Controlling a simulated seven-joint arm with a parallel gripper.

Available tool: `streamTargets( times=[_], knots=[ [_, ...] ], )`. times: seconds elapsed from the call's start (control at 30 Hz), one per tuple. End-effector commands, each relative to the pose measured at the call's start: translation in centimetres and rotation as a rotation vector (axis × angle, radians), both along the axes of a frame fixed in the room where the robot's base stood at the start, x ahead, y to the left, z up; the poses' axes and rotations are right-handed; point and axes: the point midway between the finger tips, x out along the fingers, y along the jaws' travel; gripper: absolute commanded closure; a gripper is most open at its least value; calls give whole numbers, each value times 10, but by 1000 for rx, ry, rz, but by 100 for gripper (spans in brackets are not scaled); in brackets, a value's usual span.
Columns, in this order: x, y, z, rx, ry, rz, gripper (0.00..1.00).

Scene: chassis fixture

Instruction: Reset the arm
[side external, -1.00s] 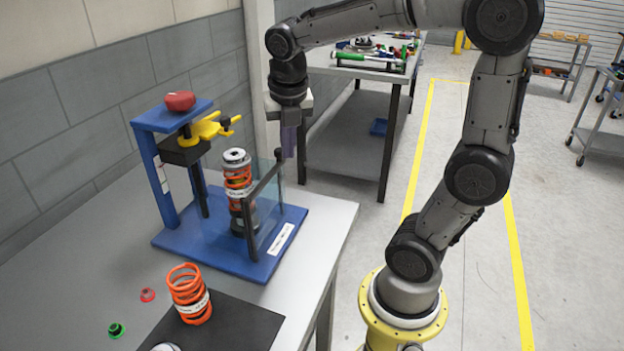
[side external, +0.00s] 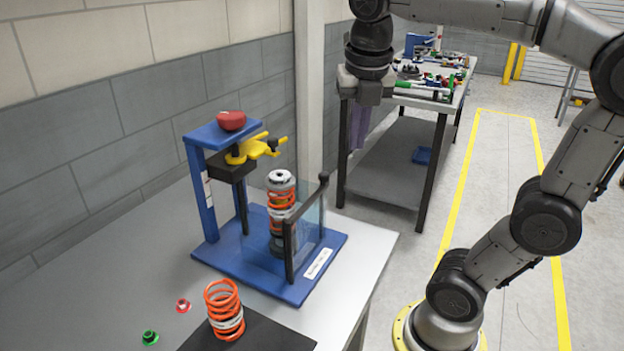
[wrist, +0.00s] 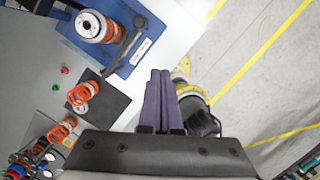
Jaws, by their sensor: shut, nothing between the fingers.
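My gripper (side external: 359,142) is up in the air to the right of the blue fixture, in front of the back workbench in the side external view. Its purple fingers point down and are pressed together, with nothing between them. They also show in the wrist view (wrist: 159,76), side by side and shut. My gripper is apart from the table and everything on it.
The blue press fixture (side external: 292,290) holds an orange spring assembly (side external: 281,215) behind a clear guard. A loose orange spring (side external: 225,310) stands on a black mat (side external: 265,335). Red (side external: 183,305) and green (side external: 150,338) caps lie nearby. A workbench (side external: 400,165) stands behind.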

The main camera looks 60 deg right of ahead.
Motion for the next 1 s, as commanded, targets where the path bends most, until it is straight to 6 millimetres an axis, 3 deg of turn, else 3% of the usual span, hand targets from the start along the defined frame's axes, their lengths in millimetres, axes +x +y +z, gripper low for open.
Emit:
streamTargets(
  times=[0.13, 0.27, 0.6, 1.0],
  knots=[
    [-9, 6, 5, -3, -28, 23, 100],
    [-33, 21, -12, 35, -82, -33, 100],
    [-57, 48, -61, 270, -293, -682, 100],
    [-65, 67, -109, 611, -408, -1573, 100]
  ],
)
